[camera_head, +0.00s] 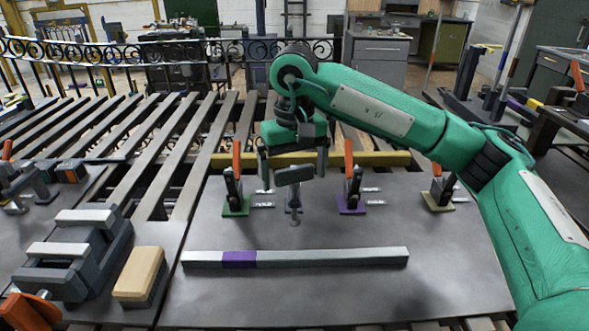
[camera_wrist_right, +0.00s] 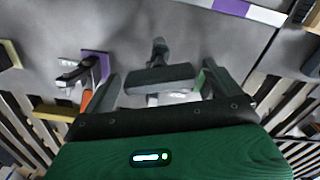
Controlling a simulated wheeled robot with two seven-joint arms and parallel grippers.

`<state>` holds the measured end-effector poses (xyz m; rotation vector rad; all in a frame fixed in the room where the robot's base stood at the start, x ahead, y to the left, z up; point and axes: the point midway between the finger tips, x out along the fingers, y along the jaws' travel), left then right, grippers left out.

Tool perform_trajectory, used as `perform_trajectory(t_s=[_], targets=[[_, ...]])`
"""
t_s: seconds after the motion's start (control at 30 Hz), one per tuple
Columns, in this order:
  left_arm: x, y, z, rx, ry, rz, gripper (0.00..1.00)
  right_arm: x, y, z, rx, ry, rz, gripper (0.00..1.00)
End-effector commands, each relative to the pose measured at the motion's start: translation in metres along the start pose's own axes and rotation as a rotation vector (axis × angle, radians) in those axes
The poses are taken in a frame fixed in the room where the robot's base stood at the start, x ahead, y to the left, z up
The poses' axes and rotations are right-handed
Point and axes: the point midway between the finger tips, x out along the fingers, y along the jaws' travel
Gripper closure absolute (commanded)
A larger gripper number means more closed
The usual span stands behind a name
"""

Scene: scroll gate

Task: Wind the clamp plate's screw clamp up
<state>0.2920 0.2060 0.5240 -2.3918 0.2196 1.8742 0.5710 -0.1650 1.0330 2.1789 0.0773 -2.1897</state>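The clamp plate (camera_head: 440,290) is a flat grey sheet across the middle and right of the head view. Its screw clamp (camera_head: 294,176) shows a dark grey crossbar on top of an upright spindle with a small round foot. The crossbar also shows in the right wrist view (camera_wrist_right: 160,79). My right gripper (camera_head: 293,170) points down over the screw clamp, one finger beyond each end of the crossbar. In the right wrist view my right gripper (camera_wrist_right: 160,88) is open, with narrow gaps between fingers and bar. My left gripper is out of view.
Toggle clamps with orange handles stand on green (camera_head: 236,206), purple (camera_head: 351,203) and yellow (camera_head: 438,200) bases around the screw clamp. A grey bar with a purple band (camera_head: 330,257) lies in front. A vise (camera_head: 75,255) and a wood-topped block (camera_head: 140,275) stand left.

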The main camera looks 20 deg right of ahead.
Motion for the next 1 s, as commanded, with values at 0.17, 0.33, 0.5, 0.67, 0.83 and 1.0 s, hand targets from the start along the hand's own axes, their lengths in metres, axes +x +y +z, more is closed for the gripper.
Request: perform_trajectory(t_s=[0.17,0.33,0.5,0.67,0.83,1.0], targets=[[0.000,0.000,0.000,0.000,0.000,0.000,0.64,-0.002,0.000,0.000,0.002,0.003,-0.001,0.05],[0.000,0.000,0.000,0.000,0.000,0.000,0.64,-0.012,0.000,-0.001,0.002,0.005,-0.001,0.05],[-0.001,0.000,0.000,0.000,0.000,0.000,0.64,-0.045,0.000,-0.001,0.002,0.007,-0.001,0.05],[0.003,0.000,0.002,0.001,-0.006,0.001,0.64,-0.080,0.001,-0.001,0.003,0.007,0.000,0.05],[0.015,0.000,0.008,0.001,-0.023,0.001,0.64,-0.110,0.000,-0.001,0.003,0.005,0.000,0.05],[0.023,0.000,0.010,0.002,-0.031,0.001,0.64,-0.130,0.000,0.000,0.002,0.003,0.000,0.05]])
